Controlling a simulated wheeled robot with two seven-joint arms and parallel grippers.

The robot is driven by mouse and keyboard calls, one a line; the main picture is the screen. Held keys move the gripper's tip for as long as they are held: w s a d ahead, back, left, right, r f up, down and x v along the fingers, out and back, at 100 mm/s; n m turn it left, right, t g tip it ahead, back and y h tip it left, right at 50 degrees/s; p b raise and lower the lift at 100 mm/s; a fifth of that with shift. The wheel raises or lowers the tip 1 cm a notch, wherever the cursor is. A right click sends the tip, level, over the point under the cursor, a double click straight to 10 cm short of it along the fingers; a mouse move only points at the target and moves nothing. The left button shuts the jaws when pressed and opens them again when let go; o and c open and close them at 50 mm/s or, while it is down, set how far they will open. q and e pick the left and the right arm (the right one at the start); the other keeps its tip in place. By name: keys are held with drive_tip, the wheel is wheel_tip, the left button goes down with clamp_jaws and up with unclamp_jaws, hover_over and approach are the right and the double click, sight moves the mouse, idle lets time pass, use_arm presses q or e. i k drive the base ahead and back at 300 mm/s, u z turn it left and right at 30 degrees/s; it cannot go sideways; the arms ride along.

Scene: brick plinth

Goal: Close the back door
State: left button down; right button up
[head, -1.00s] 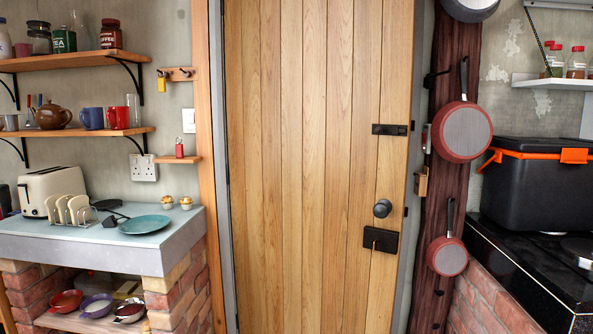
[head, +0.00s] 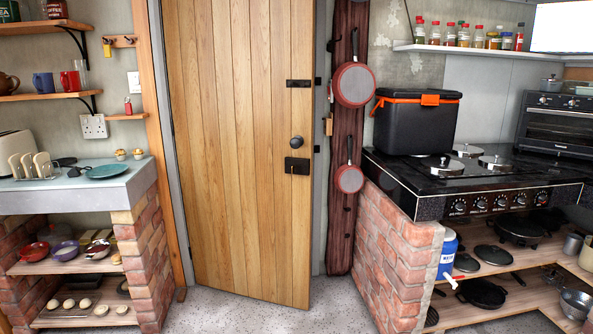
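The back door (head: 235,150) is a wooden plank door in the middle of the head view. It has a dark round knob (head: 297,142), a black lock plate (head: 297,166) below it and a black bolt (head: 299,83) above it, all near its right edge. Its bottom edge slants, with the right end lower in the picture, so the door looks slightly ajar towards me. The grey door frame (head: 321,200) shows just right of it. Neither of my grippers is in view.
Speckled floor (head: 250,312) in front of the door is clear. A brick plinth (head: 145,245) with shelves stands left. At right, a brick plinth (head: 398,240) carries a black hob (head: 470,180) and a black box (head: 415,125). Two red pans (head: 354,84) hang on a dark post.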

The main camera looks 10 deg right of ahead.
sight(239, 128)
drive_tip(key=z, duration=0.35)
drive_tip(key=i, duration=0.95)
drive_tip(key=z, duration=1.05)
drive_tip(key=i, duration=0.8)
drive_tip(key=u, duration=0.65)
drive_tip(key=i, duration=1)
drive_tip(key=u, duration=0.65)
